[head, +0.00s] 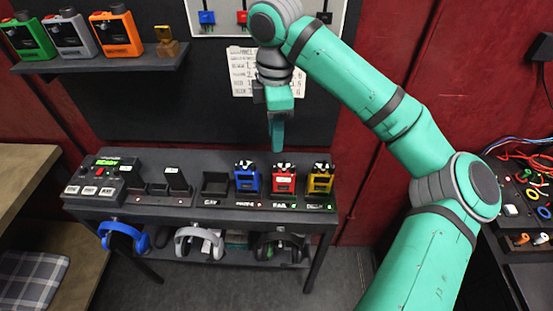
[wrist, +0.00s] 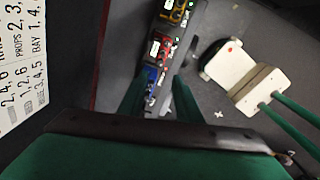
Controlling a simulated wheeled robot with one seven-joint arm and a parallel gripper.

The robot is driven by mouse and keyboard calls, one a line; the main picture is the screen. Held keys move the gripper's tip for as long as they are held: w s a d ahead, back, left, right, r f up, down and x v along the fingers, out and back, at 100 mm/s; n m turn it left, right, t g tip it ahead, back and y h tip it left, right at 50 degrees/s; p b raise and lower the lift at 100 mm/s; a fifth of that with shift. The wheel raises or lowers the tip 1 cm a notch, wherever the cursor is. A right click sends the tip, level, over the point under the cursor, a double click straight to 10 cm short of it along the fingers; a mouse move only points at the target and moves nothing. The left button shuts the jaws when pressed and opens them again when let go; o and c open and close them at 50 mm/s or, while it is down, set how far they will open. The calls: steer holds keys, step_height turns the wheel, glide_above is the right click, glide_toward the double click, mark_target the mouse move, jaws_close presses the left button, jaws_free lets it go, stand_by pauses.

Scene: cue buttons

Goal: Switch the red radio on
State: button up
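The red radio (head: 283,180) stands upright in the dock row on the dark bench, between a blue radio (head: 247,179) and a yellow radio (head: 320,179). In the wrist view the red radio (wrist: 155,48) shows small, beyond the fingertips, with the blue radio (wrist: 151,74) nearer. My gripper (head: 277,146) points down above the red and blue radios, in front of the dark wall panel. In the wrist view the two green fingers of my gripper (wrist: 160,82) stand apart with nothing between them. The red radio's switch is too small to make out.
A control box (head: 103,174) and chargers fill the bench's left side. Headsets (head: 199,242) hang below its front. A shelf (head: 100,62) with several radios is upper left. A cluttered side table (head: 525,200) stands right.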

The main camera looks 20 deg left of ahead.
mark_target(276, 166)
step_height(276, 166, down, 11)
steer(key=shift+w+r, duration=0.1)
steer(key=shift+r, duration=0.05)
stand_by(0.4)
jaws_close()
